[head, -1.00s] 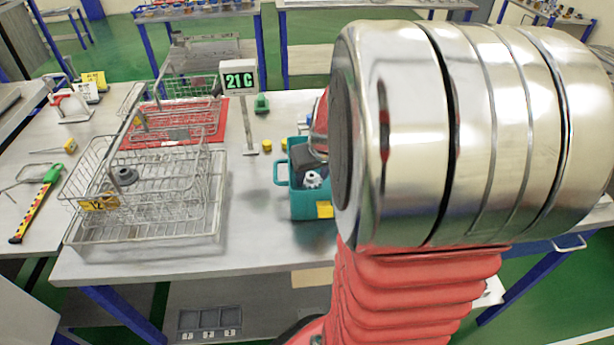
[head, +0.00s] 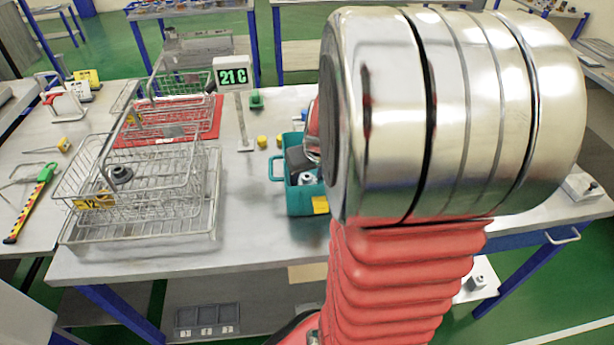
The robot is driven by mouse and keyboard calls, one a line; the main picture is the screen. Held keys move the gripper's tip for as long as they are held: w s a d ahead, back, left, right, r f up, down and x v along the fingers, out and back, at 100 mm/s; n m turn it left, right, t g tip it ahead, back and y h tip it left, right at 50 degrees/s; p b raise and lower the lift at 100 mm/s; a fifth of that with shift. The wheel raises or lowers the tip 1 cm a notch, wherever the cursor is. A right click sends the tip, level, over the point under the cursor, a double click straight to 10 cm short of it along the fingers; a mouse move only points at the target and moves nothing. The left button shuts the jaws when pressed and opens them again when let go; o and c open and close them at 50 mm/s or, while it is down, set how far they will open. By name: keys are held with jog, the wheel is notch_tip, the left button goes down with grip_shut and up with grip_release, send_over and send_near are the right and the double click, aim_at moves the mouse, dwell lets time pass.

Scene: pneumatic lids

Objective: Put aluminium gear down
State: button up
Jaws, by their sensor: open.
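A small silver toothed part, which looks like the aluminium gear (head: 305,178), sits in the teal bin (head: 305,204) on the table. The bin has a handle on its left and a yellow tag on its front. My gripper (head: 298,158) shows only in part, as a dark piece over the bin, just above the gear. It is open. Its fingertips are mostly hidden behind my large chrome and red arm, and I cannot tell whether they touch the gear.
Wire baskets (head: 140,205) stand on the left, with a red mat (head: 205,128) behind. The table's front strip is clear. My arm hides the right side.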

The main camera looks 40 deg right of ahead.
jog(key=v, duration=1.2)
dwell(0.5)
jog(key=s+a+r+n, duration=0.1)
jog(key=s+a+n, duration=0.1)
jog(key=a, duration=1)
jog(key=s+a+r+n+t+y, duration=0.1)
jog(key=s+a, duration=0.3)
jog(key=a, duration=0.8)
jog(key=shift+a+r+n+y, duration=0.3)
jog(key=shift+r+n, duration=0.1)
jog(key=shift+n, duration=0.2)
